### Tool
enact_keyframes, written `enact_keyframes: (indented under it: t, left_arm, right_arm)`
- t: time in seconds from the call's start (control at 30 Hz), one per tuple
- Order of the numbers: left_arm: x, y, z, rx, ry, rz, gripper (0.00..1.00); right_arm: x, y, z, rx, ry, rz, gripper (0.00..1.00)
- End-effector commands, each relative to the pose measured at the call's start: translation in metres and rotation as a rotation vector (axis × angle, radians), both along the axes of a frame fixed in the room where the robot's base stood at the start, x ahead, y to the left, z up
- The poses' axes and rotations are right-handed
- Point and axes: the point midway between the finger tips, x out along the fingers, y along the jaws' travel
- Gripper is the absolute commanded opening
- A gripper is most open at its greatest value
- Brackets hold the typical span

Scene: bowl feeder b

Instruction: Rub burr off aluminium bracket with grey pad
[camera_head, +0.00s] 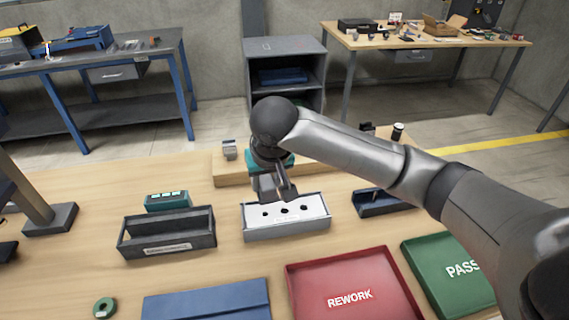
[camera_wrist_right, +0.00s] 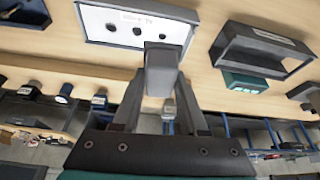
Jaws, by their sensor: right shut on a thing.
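My right gripper (camera_head: 280,192) is above the white plate with three dark holes (camera_head: 286,207), which sits in a grey holder. Its fingers, seen in the right wrist view (camera_wrist_right: 162,95), are shut on a grey block-like piece (camera_wrist_right: 162,68). I cannot tell whether this piece is the grey pad or the aluminium bracket, and no burr can be made out. The piece overlaps the plate's edge in the wrist view; contact is unclear. Another small grey block (camera_head: 229,150) stands on the raised wooden ledge. My left gripper is not in view.
A dark open bin (camera_head: 167,246) stands left of the plate. In front lie a blue mat (camera_head: 207,303), a red REWORK tray (camera_head: 345,280) and a green PASS tray (camera_head: 445,272). A blue holder (camera_head: 382,206) is at right. Bare wood separates them.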

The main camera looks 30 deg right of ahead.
Motion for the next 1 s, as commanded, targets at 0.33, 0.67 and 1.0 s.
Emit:
enact_keyframes:
  t: [0.33,0.67,1.0]
  left_arm:
    - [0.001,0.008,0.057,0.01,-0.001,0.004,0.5]
    - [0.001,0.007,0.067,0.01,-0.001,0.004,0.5]
    - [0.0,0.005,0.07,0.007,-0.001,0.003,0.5]
  right_arm:
    - [0.017,-0.04,-0.023,-0.001,0.003,-0.085,0.0]
    - [0.019,-0.053,-0.035,0.001,-0.002,-0.099,0.0]
    - [0.018,-0.052,-0.035,0.0,-0.001,-0.098,0.0]
